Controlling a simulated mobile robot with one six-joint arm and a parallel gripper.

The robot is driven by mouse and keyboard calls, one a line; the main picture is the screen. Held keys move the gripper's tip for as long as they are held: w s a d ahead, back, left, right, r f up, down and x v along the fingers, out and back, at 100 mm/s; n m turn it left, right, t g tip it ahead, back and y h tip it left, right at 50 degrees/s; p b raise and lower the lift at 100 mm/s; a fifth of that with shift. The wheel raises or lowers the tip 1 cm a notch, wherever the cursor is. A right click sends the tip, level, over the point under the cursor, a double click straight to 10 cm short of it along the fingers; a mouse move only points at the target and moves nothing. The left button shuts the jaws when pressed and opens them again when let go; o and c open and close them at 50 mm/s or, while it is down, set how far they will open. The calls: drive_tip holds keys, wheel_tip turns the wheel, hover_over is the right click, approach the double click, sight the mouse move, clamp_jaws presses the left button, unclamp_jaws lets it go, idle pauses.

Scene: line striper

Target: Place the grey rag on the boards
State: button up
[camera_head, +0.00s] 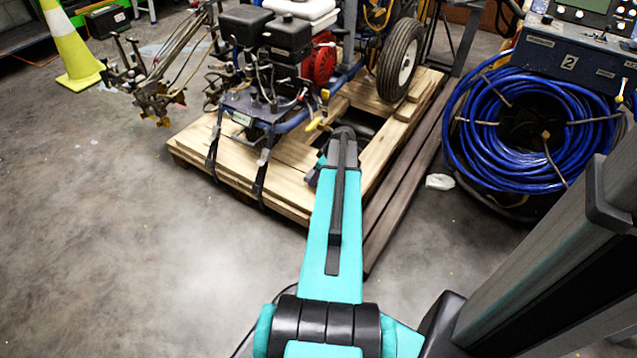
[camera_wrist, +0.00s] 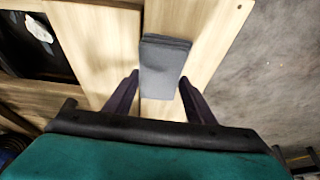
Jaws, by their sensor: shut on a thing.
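The grey rag (camera_wrist: 165,60), a dark folded rectangle, is in the wrist view between the two fingertips of my gripper (camera_wrist: 159,77). My gripper is shut on it. The pale wooden boards (camera_wrist: 213,35) lie behind the rag in that view; I cannot tell whether the rag touches them. In the head view, the boards (camera_head: 283,180) form a pallet-like deck under a machine. My arm reaches over the deck's near right part and hides the rag and the gripper's fingers there.
The line striper (camera_head: 270,50) stands on the boards, with straps over the front edge. A wheel (camera_head: 400,60) is at the back right. A blue hose coil (camera_head: 480,125) stands to the right. A yellow cone (camera_head: 75,45) is at far left. Floor at the left front is clear.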

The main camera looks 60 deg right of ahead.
drive_tip(key=shift+d, duration=0.1)
idle(0.3)
drive_tip(key=shift+f+b, duration=0.9)
drive_tip(key=shift+f, duration=0.85)
drive_tip(key=shift+f, duration=0.15)
drive_tip(key=o, duration=1.1)
drive_tip(key=p+v, duration=0.4)
drive_tip(key=v, duration=0.8)
